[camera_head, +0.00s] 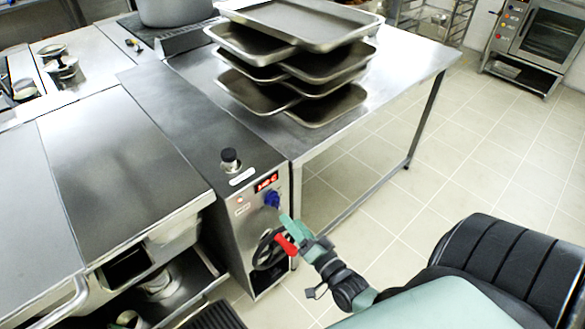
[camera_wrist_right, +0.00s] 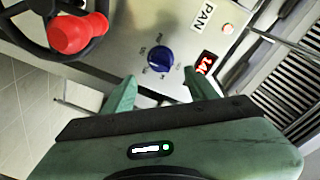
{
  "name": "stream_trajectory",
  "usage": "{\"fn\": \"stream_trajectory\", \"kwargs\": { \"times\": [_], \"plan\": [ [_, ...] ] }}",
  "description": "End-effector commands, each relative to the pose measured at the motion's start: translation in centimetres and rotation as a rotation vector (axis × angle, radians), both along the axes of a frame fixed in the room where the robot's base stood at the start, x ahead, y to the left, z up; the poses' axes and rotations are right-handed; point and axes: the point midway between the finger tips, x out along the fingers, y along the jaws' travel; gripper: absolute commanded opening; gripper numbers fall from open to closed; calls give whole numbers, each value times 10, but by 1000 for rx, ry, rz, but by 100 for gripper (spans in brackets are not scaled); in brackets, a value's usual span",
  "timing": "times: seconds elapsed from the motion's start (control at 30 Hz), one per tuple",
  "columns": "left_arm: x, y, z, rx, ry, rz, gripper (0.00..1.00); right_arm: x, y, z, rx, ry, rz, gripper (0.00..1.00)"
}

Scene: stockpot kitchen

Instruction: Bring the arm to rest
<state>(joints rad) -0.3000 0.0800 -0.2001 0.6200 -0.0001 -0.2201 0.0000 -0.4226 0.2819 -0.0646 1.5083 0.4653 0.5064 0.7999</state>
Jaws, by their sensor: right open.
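My right gripper (camera_head: 287,222) is green and reaches from the bottom right toward the front panel of the steel cooker unit. In the right wrist view its two fingers (camera_wrist_right: 155,88) stand apart with nothing between them. A blue knob (camera_head: 272,199) on the panel is just past the fingertips; it also shows in the right wrist view (camera_wrist_right: 159,60), ahead of the gap and apart from the fingers. My left gripper is not in view.
A red display (camera_head: 266,182) is lit above the knob. A handwheel (camera_head: 268,250) with a red handle (camera_head: 286,244) is below, close to my right gripper. Stacked trays (camera_head: 300,25) stand on the steel table (camera_head: 400,75). The tiled floor (camera_head: 480,170) at right is clear.

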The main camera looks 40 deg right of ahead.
Motion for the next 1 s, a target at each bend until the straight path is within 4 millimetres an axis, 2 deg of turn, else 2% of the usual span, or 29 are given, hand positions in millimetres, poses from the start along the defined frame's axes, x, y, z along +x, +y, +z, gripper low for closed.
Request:
{"fn": "stream_trajectory", "kwargs": {
  "times": [0.27, 0.37, 0.47, 0.63, 0.8, 1.0],
  "plan": [
    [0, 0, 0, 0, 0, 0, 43, 0, 0, 0, 0, 1, 1, 58],
    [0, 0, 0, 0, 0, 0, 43, 2, 6, -1, -11, 21, 14, 58],
    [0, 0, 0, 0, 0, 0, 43, 5, 26, -4, -57, 90, 61, 58],
    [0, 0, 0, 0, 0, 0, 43, 0, 79, -11, -227, 302, 211, 58],
    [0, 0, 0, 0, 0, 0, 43, -26, 116, -11, -445, 521, 373, 58],
    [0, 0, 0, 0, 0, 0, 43, -74, 130, 0, -684, 759, 539, 58]
  ]
}}
